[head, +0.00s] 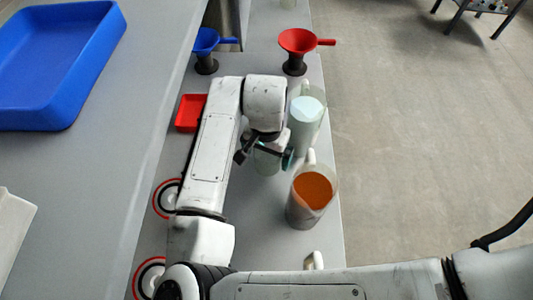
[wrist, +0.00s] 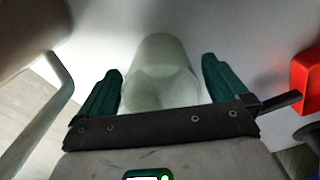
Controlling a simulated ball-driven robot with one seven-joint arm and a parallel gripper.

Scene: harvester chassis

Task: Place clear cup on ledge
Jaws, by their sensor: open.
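The clear cup (wrist: 160,75) stands between the two dark green fingers of my gripper (wrist: 161,72) in the wrist view. The fingers are spread, with a visible gap on each side of the cup. In the head view the cup (head: 266,163) shows as a pale, see-through shape on the narrow grey ledge (head: 262,245), partly hidden by my gripper (head: 265,157). I cannot tell whether a second, higher grey surface (head: 95,190) at the left is the ledge meant.
A jug with orange contents (head: 311,197) and a jug with pale blue contents (head: 306,118) stand close at the right. A blue funnel (head: 206,42), a red funnel (head: 296,42) and a red tray (head: 190,113) lie beyond. A big blue tray (head: 60,60) sits left.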

